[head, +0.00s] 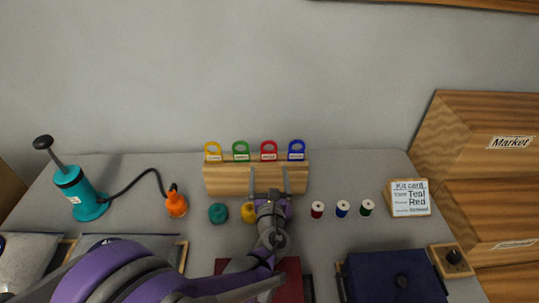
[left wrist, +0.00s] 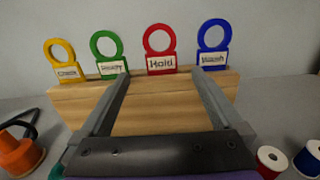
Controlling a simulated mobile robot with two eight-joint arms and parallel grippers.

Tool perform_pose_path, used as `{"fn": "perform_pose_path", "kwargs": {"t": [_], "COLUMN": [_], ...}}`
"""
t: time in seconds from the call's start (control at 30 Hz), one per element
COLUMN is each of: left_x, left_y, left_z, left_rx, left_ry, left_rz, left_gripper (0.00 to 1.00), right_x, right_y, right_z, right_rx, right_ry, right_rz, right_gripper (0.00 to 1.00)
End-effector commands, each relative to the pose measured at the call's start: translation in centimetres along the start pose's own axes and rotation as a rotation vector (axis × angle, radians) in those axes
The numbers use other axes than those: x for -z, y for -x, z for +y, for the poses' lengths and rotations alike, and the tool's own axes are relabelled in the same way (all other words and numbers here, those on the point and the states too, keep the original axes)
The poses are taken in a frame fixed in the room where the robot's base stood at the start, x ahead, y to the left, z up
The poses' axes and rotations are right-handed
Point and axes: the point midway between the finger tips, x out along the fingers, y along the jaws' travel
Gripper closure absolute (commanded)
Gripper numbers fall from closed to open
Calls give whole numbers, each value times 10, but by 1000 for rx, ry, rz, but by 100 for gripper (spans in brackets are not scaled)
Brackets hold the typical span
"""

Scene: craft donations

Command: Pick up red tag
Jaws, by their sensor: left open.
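The red tag (head: 268,150) stands upright on the wooden block (head: 222,180), between the green tag (head: 241,151) and the blue tag (head: 296,150); a yellow tag (head: 213,152) is at the left end. My left gripper (head: 270,178) is open and empty in front of the block. In the left wrist view its fingers (left wrist: 158,84) point at the block, with the red tag ahead between them and apart from them. My right gripper is not in view.
Several thread spools, red (head: 317,209), blue (head: 342,209) and green (head: 367,207), stand right of my left gripper. A teal disc (head: 218,212) and yellow piece (head: 248,212) lie left. A teal pump (head: 80,192), orange nozzle (head: 176,203) and kit card (head: 409,198) stand farther out.

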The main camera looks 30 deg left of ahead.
Motion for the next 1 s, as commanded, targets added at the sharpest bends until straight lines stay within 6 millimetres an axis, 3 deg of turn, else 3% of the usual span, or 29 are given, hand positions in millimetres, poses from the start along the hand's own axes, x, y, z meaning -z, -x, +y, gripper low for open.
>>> {"fn": "perform_pose_path", "kwargs": {"t": [0.1, 0.33, 0.6, 0.83, 1.0], "left_x": [0, -1, -2, -2, -2], "left_y": [-20, -38, -76, -79, -79], "left_z": [1, 0, 0, 0, 0], "left_rx": [-3, -3, -2, -1, -1], "left_ry": [0, 3, 3, 4, 4], "left_rz": [0, 0, 1, 1, 1], "left_gripper": [0, 0, 0, 0, 29], "right_x": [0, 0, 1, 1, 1], "right_y": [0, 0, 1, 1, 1], "right_z": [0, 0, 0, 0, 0], "right_rx": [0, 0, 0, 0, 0], "right_ry": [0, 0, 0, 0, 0], "right_rz": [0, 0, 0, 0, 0], "right_gripper": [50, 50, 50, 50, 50]}}
